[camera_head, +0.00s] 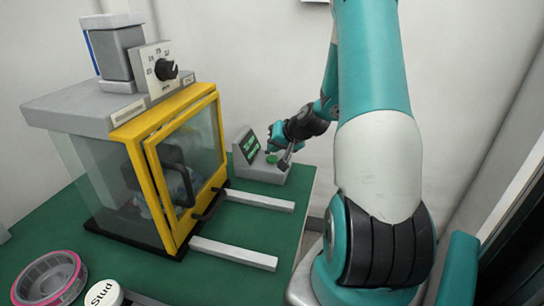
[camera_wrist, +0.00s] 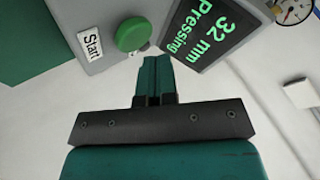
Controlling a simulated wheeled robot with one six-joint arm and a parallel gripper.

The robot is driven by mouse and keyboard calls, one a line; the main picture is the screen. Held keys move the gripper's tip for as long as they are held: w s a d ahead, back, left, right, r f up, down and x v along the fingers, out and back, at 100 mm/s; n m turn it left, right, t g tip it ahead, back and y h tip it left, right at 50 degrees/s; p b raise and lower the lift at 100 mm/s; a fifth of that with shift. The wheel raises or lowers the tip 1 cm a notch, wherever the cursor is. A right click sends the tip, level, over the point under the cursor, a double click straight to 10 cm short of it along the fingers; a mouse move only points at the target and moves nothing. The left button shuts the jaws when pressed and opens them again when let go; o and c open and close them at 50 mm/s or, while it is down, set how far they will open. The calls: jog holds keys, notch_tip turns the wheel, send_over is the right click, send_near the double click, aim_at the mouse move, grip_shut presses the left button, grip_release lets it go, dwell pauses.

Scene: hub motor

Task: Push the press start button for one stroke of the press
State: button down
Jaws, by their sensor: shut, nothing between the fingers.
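The green round start button (camera_head: 272,158) sits on a grey control box (camera_head: 262,172) at the table's right end. In the wrist view the button (camera_wrist: 133,34) stands beside a white "Start" label (camera_wrist: 91,42). My gripper (camera_wrist: 154,60) is shut and empty; its fingertips show close to the button, just right of and below it in that view. I cannot tell whether they touch it. In the head view my gripper (camera_head: 269,149) is at the control box. The display (camera_wrist: 208,30) reads "32 mm Pressing". The press (camera_head: 125,140) has a yellow-framed guard door (camera_head: 152,165) that looks closed.
Two pale rails (camera_head: 232,252) run out from the press over the green table (camera_head: 215,275). A pink-rimmed round part (camera_head: 48,278) and a white "Stud" container (camera_head: 104,295) are at front left. A dial gauge (camera_wrist: 292,10) is beyond the display.

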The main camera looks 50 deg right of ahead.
aim_at(274, 157)
notch_tip(274, 157, up, 5)
jog(key=p, duration=0.4)
dwell(1.0)
jog(key=s+a+r+n+g+y, duration=0.1)
jog(key=a+r+n+g, duration=0.15)
jog(key=a, duration=0.75)
jog(key=s+a+r+n+g+y, duration=0.15)
jog(key=a+n, duration=0.25)
jog(key=a, duration=0.7)
jog(key=s+a+r+n+g, duration=0.1)
jog(key=s+a+r+n, duration=0.2)
jog(key=s+a, duration=0.3)
jog(key=s+a+r+n+g+y, duration=0.1)
jog(key=s+a+r+n+g, duration=0.1)
jog(key=a, duration=0.6)
jog(key=s+a+r+n+g+y, duration=0.1)
jog(key=s+a+r+n+g, duration=0.1)
jog(key=s+a+r+n, duration=0.3)
jog(key=s+a+r, duration=0.1)
jog(key=s+a, duration=0.1)
jog(key=s, duration=0.2)
jog(key=shift+s, duration=0.35)
